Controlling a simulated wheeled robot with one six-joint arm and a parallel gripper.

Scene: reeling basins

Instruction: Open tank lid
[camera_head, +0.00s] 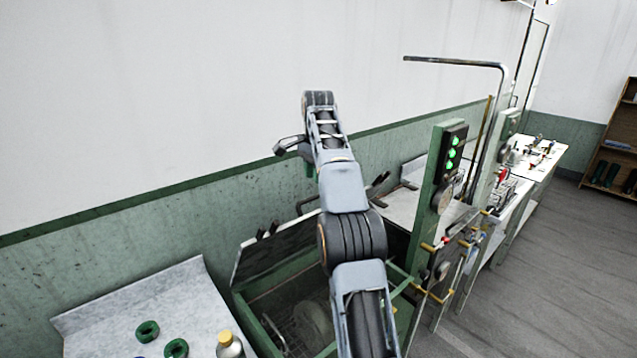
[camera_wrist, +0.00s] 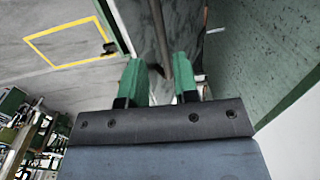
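The green tank (camera_head: 262,333) is below my arm in the head view, with part of its inside showing. Its lid (camera_head: 272,252), a dark panel with a pale edge, stands tilted up at the tank's wall side. My arm hides the lid's right part. A dark bent bar (camera_head: 307,201) shows above the lid's upper edge. My gripper (camera_wrist: 160,82) has two green fingers set apart in the wrist view. A dark bar (camera_wrist: 158,35) runs toward the gap between them; I cannot tell whether they touch it. In the head view the fingers are mostly hidden behind my wrist.
A grey table (camera_head: 120,315) at lower left holds green rings (camera_head: 147,331) and a yellow-capped bottle (camera_head: 229,345). A green post (camera_head: 437,180) with lit green buttons stands right of my arm. The wall is close behind the tank; open floor (camera_head: 560,270) lies at right.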

